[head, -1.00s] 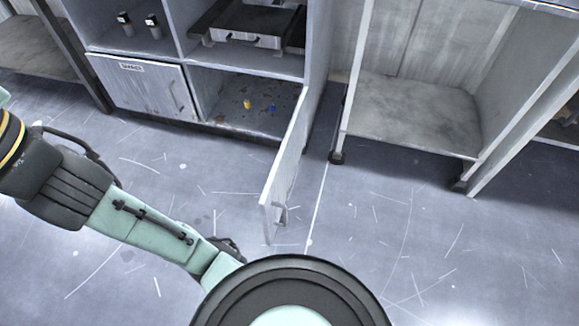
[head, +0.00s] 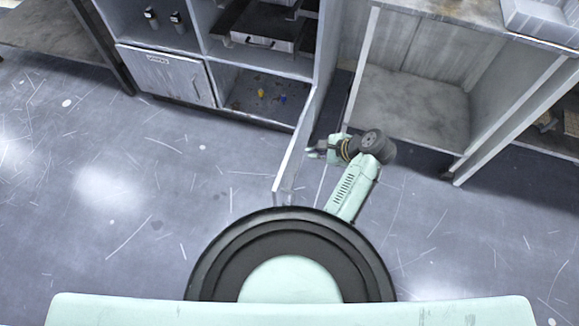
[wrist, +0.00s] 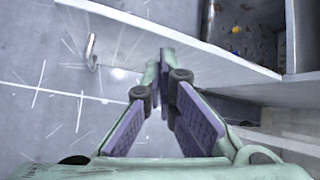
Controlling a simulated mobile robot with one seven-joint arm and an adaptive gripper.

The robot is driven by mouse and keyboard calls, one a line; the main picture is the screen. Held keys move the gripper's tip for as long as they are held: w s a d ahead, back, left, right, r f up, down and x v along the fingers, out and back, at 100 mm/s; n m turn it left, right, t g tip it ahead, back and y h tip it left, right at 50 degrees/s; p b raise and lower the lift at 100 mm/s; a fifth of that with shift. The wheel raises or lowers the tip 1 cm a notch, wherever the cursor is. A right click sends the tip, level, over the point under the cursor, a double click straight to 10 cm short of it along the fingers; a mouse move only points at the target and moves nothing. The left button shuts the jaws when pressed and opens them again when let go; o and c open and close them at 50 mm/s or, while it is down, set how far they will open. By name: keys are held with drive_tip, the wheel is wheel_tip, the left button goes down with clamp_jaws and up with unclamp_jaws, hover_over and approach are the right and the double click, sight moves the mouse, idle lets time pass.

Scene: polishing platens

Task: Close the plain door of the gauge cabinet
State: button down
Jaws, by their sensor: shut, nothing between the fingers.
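The plain door (head: 303,140) of the gauge cabinet (head: 228,60) stands swung open, out into the room, seen nearly edge-on in the head view. Its lower right compartment (head: 245,88) is exposed. In the wrist view the door (wrist: 135,40) runs across the top, with its bar handle (wrist: 91,52) at upper left. My gripper (head: 314,150) is at the right, outer side of the door, shut and empty. In the wrist view its fingertips (wrist: 164,62) point at the door's outer face between handle and hinge side; I cannot tell whether they touch.
A labelled door (head: 168,75) at lower left of the cabinet is shut. Small yellow (head: 261,92) and blue (head: 283,99) items lie inside the open compartment. An open-fronted bench (head: 408,105) stands close on the right. The floor left of the door is clear.

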drive_tip(key=s+d+f+m+g+y+p, duration=0.1)
drive_tip(key=s+d+f+m+g+y, duration=0.15)
drive_tip(key=s, duration=0.75)
approach(281, 186)
drive_tip(key=s+x, duration=0.1)
drive_tip(key=x, duration=0.3)
drive_tip(key=shift+w+a+m+t+h, duration=0.35)
drive_tip(key=shift+a+m+h, duration=0.1)
drive_tip(key=shift+a, duration=0.1)
